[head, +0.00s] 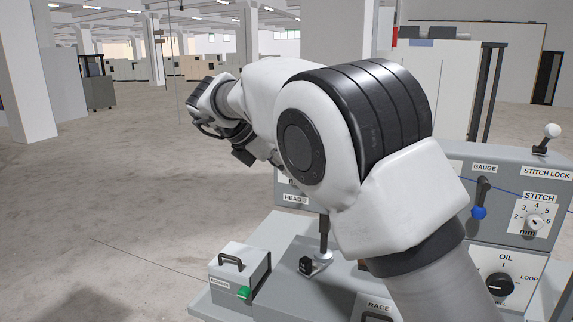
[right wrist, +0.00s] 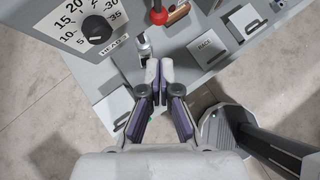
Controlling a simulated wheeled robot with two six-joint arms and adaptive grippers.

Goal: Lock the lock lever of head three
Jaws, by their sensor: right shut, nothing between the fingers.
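The head three panel shows in the right wrist view with its dial (right wrist: 97,30) at upper left; its "HEAD 3" label (right wrist: 114,45) is beside it. A red ball knob (right wrist: 158,17) stands near the top edge, just beyond my fingertips. I cannot tell for certain whether it belongs to the lock lever. In the head view the "HEAD 3" label (head: 296,198) shows below my right arm, which hides most of that head. My right gripper (right wrist: 159,68) is shut and empty, close to a silvery metal part (right wrist: 143,46). My left gripper is out of view.
A race cover (right wrist: 206,46) with a handle lies right of my fingers. In the head view a handled box (head: 238,270) with a green button stands lower left. At right are a blue-tipped gauge lever (head: 479,212), a white-ball stitch lock lever (head: 551,131) and an oil knob (head: 500,284).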

